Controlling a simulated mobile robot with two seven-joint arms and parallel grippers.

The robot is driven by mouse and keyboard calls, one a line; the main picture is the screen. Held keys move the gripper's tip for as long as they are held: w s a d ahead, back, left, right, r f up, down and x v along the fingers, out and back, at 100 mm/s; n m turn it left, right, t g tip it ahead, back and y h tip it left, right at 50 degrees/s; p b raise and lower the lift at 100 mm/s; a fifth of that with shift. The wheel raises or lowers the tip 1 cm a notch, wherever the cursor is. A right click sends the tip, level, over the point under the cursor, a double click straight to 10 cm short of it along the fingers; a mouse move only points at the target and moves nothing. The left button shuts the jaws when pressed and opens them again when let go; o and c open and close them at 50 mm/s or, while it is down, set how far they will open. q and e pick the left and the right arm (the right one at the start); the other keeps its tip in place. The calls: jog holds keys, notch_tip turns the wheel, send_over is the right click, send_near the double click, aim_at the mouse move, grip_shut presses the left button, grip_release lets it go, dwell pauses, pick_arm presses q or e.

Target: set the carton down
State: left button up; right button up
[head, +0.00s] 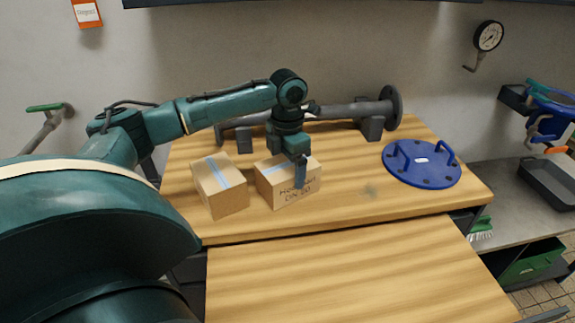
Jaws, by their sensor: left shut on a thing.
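A cardboard carton (275,189) with dark writing on its front and a pale blue tape strip on top is on or just above the wooden table (345,213). I cannot tell whether its base touches the wood. My left gripper (300,172) comes down from above and is shut on this carton, with one finger in front of its written face. The other finger is hidden behind the carton. A second carton (226,199), with blue tape, stands close on the left, turned at an angle. My right gripper is not in view.
A grey flanged pipe (340,112) rests on dark supports along the back of the table. A blue round cover with two handles (421,176) lies at the right. Bare wood lies between the carton and the cover. A lower wooden surface (350,275) is clear in front.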

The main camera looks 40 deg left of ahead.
pick_arm(q)
jog(key=o, duration=1.1)
jog(key=shift+c, duration=0.2)
notch_tip(320, 180, up, 12)
jog(key=shift+p, duration=0.4)
